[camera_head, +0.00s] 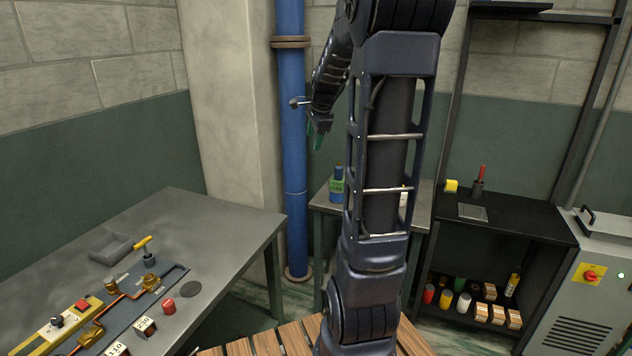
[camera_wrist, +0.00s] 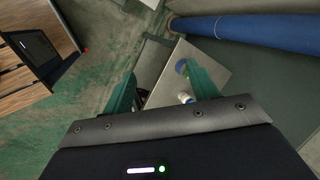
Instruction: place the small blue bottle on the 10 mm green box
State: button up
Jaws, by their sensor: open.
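My gripper (camera_head: 317,136) hangs high in front of the blue pipe, its green fingers apart and empty. In the wrist view my gripper (camera_wrist: 162,90) points down towards a small grey table (camera_wrist: 208,60). A blue bottle with a green middle and a dark narrow top (camera_head: 337,186) stands upright on that table in the head view. It shows from above as a blue and green round shape (camera_wrist: 182,68) near the right finger. A small white thing with some blue (camera_wrist: 186,98) stands beside it. I cannot make out a 10 mm green box for certain.
A grey workbench (camera_head: 225,235) at left bears a copper pipe rig (camera_head: 135,290). A black shelf (camera_head: 520,222) at right holds several small jars and boxes. My arm hides part of the table.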

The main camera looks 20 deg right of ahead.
jog(key=s+a+n, duration=0.3)
jog(key=s+n, duration=0.3)
jog(key=s, duration=0.3)
jog(key=s+a+f+n, duration=0.1)
jog(key=s+a+n, duration=0.3)
jog(key=s, duration=0.5)
jog(key=s+a+n, duration=0.4)
jog(key=s+n, duration=0.4)
jog(key=s, duration=0.2)
jog(key=shift+f+h, duration=0.3)
jog(key=shift+f, duration=0.1)
